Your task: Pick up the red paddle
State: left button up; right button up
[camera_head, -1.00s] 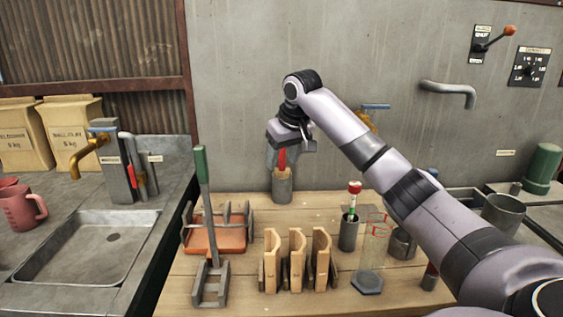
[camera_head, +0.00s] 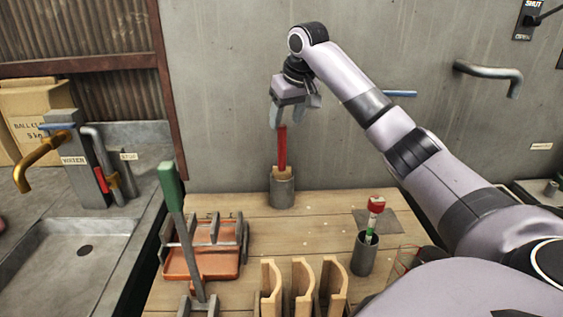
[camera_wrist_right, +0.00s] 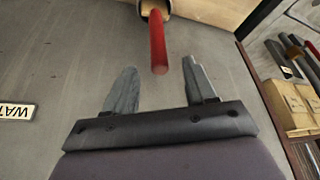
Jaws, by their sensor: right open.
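The red paddle (camera_head: 282,150) stands upright in a grey cylindrical holder (camera_head: 282,192) at the back of the wooden table. Its red handle points up, and a pale wooden part shows at the holder's rim. My right gripper (camera_head: 290,118) is above the paddle, with its fingers pointing down near the top of the handle. In the right wrist view, the red handle (camera_wrist_right: 158,45) lies ahead of the two open fingers (camera_wrist_right: 158,85), roughly in line with the gap between them. The gripper holds nothing. My left gripper is not in view.
A second grey cup (camera_head: 364,255) holds a red-topped tool at right. Curved wooden pieces (camera_head: 303,285) stand at front, beside a rack over an orange tray (camera_head: 200,265) with a green-handled lever (camera_head: 171,187). A sink (camera_head: 70,250) is at left. The wall is close behind the holder.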

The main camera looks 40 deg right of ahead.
aim_at(284, 128)
jog(key=shift+p+x, duration=0.6)
jog(key=shift+x, duration=2.95)
jog(key=shift+d, duration=0.1)
grip_shut()
